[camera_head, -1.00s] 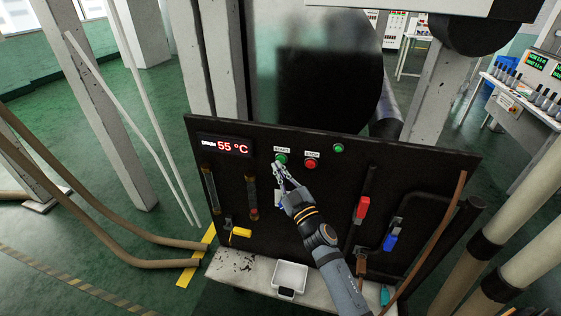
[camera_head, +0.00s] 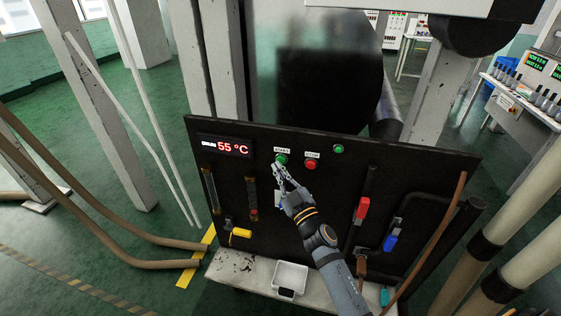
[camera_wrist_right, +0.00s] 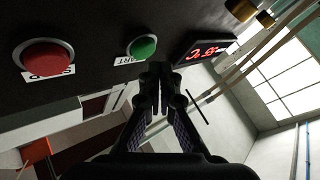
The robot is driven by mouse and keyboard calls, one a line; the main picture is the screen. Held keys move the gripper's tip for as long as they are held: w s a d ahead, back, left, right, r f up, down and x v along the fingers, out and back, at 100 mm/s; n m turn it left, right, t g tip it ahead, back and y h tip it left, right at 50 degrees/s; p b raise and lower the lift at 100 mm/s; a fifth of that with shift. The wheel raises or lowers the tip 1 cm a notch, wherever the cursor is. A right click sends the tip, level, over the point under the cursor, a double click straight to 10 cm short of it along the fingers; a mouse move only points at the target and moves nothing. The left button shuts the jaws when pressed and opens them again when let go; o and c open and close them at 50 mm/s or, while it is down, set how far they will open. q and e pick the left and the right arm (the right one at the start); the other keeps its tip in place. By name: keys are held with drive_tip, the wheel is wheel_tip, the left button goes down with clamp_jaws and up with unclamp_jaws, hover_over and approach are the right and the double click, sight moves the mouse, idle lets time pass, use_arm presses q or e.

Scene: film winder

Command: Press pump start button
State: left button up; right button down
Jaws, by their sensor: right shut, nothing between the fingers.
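The green start button (camera_head: 282,159) sits on the black control panel (camera_head: 330,220), under a white label. It also shows in the right wrist view (camera_wrist_right: 142,47), just beyond my fingertips. The red stop button (camera_head: 311,164) is to its right. My right gripper (camera_head: 279,168) is shut and empty, with its tips right at the lower edge of the start button. In the right wrist view the shut fingertips (camera_wrist_right: 155,72) are just below the green button; I cannot tell whether they touch it. My left gripper is not in view.
A small green lamp or button (camera_head: 338,148) is at upper right. The drum display (camera_head: 224,146) reads 55 °C. Red (camera_head: 361,208) and blue (camera_head: 390,242) valve handles are on the panel's right side. A white tray (camera_head: 275,292) stands on the ledge below.

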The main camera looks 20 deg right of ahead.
drive_tip(key=shift+w+d, duration=0.25)
drive_tip(key=shift+w, duration=0.15)
drive_tip(key=shift+w+d, duration=0.25)
drive_tip(key=shift+w, duration=0.1)
idle(0.9)
drive_tip(key=shift+s+a, duration=0.1)
drive_tip(key=shift+s, duration=0.05)
drive_tip(key=shift+s+a, duration=0.4)
drive_tip(key=shift+s, duration=0.2)
drive_tip(key=s+a+p, duration=0.1)
drive_tip(key=s, duration=0.1)
drive_tip(key=s+a+p, duration=0.1)
drive_tip(key=s, duration=0.1)
drive_tip(key=shift+a, duration=0.4)
